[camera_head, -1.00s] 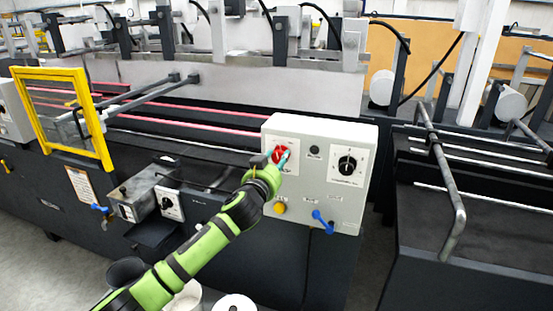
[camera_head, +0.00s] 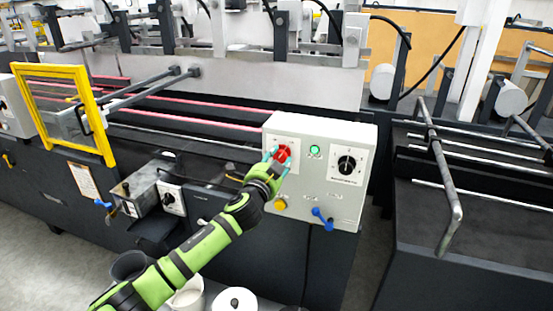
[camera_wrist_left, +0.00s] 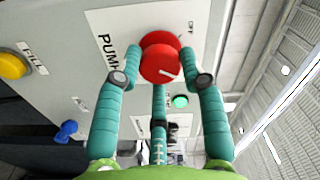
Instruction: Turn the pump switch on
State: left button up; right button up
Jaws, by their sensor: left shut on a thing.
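The pump switch is a round red knob (camera_head: 284,153) on a white plate at the upper left of the grey control box (camera_head: 345,190). In the left wrist view the red knob (camera_wrist_left: 162,60) sits between the teal fingers, beside the printed word PUMP. My left gripper (camera_head: 278,160) is at the knob, with fingers on both sides of it, and is shut on it. A green lamp (camera_head: 315,151) right of the knob is lit; it also shows in the left wrist view (camera_wrist_left: 180,101). My right gripper is not in view.
The box also carries a black dial (camera_head: 347,164), a yellow button (camera_head: 280,204) and a blue lever (camera_head: 323,219). A yellow-framed guard (camera_head: 73,70) stands open at the left. White and dark containers (camera_head: 187,296) stand below my arm.

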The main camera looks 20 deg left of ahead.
pick_arm(q)
jog(key=shift+d+r+m, duration=0.2)
jog(key=shift+r+m, duration=0.2)
jog(key=shift+r, duration=0.05)
jog(key=o, duration=1.1)
jog(key=shift+o, duration=0.2)
jog(key=shift+w+d+f, duration=0.1)
jog(key=shift+d+f, duration=0.05)
jog(key=shift+d, duration=0.05)
jog(key=shift+f, duration=0.1)
jog(key=shift+a, duration=0.1)
jog(key=shift+s+a+f, duration=0.15)
jog(key=shift+s, duration=0.45)
jog(key=s, duration=1.1)
jog(key=shift+r, duration=0.2)
jog(key=shift+w, duration=0.1)
